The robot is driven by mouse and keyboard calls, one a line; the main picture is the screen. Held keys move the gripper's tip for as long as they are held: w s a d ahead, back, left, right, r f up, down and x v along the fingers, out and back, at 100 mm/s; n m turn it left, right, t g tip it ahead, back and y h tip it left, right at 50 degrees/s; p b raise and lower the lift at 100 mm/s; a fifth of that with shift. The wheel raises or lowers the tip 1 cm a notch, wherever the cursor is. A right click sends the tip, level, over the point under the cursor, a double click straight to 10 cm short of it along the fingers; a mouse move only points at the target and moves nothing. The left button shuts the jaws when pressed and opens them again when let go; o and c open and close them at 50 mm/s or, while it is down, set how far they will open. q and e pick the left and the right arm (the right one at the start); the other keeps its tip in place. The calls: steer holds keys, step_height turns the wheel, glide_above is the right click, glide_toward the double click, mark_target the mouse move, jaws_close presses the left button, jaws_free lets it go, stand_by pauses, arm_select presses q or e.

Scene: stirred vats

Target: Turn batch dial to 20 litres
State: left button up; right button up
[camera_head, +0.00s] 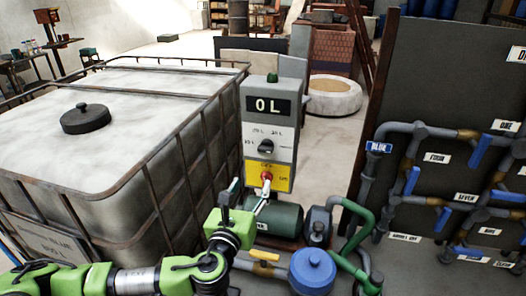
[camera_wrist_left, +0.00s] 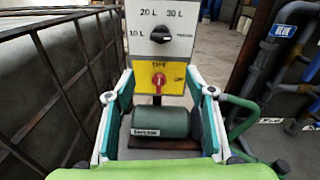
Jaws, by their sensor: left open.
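The batch dial is a black knob (camera_head: 265,146) on the grey control box (camera_head: 287,98), whose display (camera_head: 268,106) reads 0 L. In the left wrist view the dial (camera_wrist_left: 160,35) sits below the 20 L and 30 L labels, with 10 L at its left. I cannot tell which mark it points to. Below it, a red switch (camera_head: 266,176) sits on a yellow panel (camera_wrist_left: 172,76). My left gripper (camera_head: 248,192) is open and empty, low in front of the box. In the left wrist view its fingers (camera_wrist_left: 160,82) frame the red switch, below the dial. My right gripper is not in view.
A caged white tank (camera_head: 160,118) with a black lid stands close at the left. A green motor or pump (camera_head: 275,217) lies under the box. A blue-capped vessel (camera_head: 312,268) and green pipe (camera_head: 358,225) are at front right. A pipe board (camera_head: 430,60) stands at the right.

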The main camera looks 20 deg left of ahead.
mark_target(264, 151)
arm_select(q)
steer(key=shift+m+t, duration=0.3)
steer(key=shift+m, duration=0.4)
steer(key=w+p, duration=0.1)
steer(key=w, duration=0.3)
steer(key=w+r+p, duration=0.1)
steer(key=w, duration=0.4)
steer(key=w+r+p, duration=0.1)
steer(key=w+p, duration=0.1)
steer(key=w, duration=0.2)
steer(key=shift+w+a, duration=0.25)
steer(key=shift+w, duration=0.1)
steer(key=c, duration=1.1)
